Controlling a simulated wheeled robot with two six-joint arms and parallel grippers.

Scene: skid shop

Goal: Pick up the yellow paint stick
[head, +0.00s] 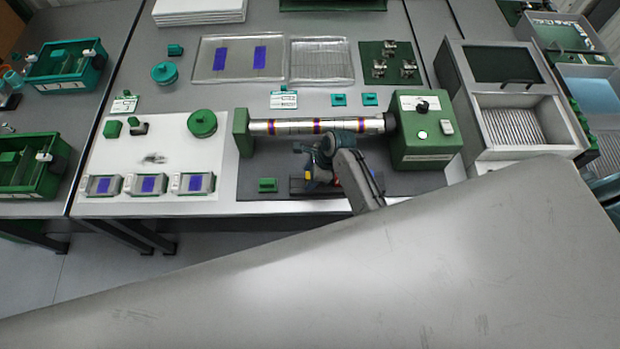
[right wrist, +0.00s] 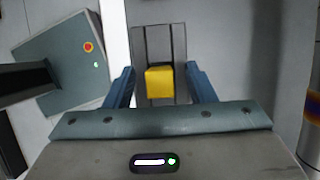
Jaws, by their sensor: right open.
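The yellow paint stick (right wrist: 159,82) shows in the right wrist view as a yellow block end over a dark slotted rack (right wrist: 150,42). My right gripper (right wrist: 161,72) is open, with one blue finger on each side of the stick and a gap on both sides. In the head view my right gripper (head: 314,180) points down at the rack's left part, in front of the roller. Only a small yellow bit (head: 308,174) of the stick shows there, as the gripper hides most of it. My left gripper is not in view.
The roller (head: 285,127) lies just behind the gripper, between a green end block (head: 242,133) and a green motor box (head: 425,150). A small green block (head: 267,185) sits left of the rack. A white mat (head: 160,155) with several small devices lies further left.

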